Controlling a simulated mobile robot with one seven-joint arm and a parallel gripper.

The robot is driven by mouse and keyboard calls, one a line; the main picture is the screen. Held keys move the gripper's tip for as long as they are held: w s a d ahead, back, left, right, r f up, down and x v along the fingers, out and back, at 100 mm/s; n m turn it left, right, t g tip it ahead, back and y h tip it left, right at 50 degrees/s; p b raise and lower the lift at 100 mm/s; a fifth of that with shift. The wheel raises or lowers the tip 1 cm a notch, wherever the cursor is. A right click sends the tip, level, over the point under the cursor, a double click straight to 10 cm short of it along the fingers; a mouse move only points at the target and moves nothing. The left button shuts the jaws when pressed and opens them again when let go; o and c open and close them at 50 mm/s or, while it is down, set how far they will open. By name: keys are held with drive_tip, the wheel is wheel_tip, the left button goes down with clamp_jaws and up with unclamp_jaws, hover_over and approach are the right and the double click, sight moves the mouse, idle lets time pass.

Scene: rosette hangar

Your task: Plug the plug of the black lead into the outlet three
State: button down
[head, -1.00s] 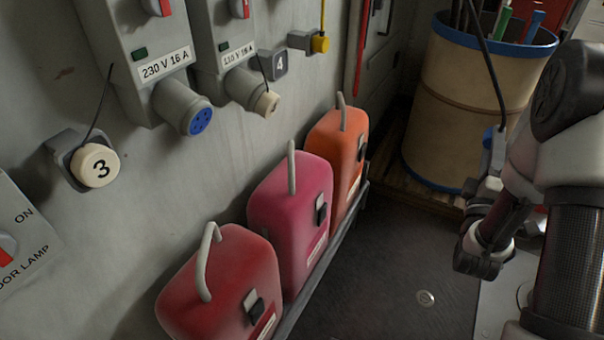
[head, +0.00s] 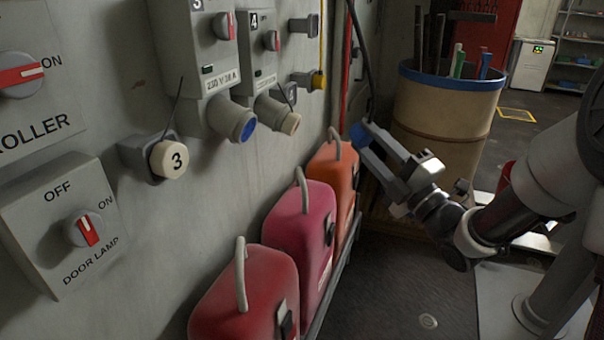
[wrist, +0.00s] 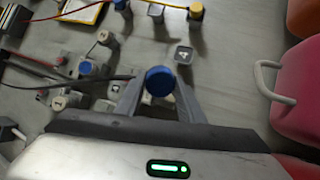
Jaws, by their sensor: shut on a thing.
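Outlet three is a grey wall box (head: 207,58) marked 3 and 230 V 16 A, with a round socket below whose blue face (head: 248,130) is uncovered. A cream cap marked 3 (head: 170,159) sits to its left on a grey wall holder. My gripper (head: 367,145) is shut on the plug (head: 357,133) of the black lead, which has a blue round end. The gripper is right of the outlet, apart from it. The black lead (head: 367,70) rises from the plug. In the wrist view the blue plug end (wrist: 160,79) shows between the fingertips.
Outlet four (head: 258,50) has a cream cap (head: 290,123) on its socket. Red (head: 255,290), pink (head: 312,225) and orange (head: 330,175) cans stand along the wall below. A drum (head: 440,120) stands behind my gripper. Door lamp switch (head: 82,232) is at left.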

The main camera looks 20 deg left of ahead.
drive_tip(key=shift+s+a+r+n+g+y, duration=0.65)
drive_tip(key=shift+s+a+n+g, duration=0.45)
drive_tip(key=shift+s+a+g, duration=1.15)
drive_tip(key=shift+s+a+r+n+g+y, duration=0.45)
drive_tip(key=shift+s+a+n+g+y, duration=0.55)
drive_tip(key=shift+s+a+g, duration=1.25)
drive_tip(key=shift+s+a+r+n+g+y, duration=0.6)
drive_tip(key=shift+s+a+n+g, duration=0.85)
drive_tip(key=shift+a, duration=1.5)
drive_tip(key=shift+s+f+m+b, duration=0.15)
drive_tip(key=shift+s+m+b, duration=0.1)
drive_tip(key=shift+b, duration=1)
drive_tip(key=shift+a+r, duration=0.25)
drive_tip(key=shift+a, duration=0.15)
drive_tip(key=c, duration=1.1)
unclamp_jaws()
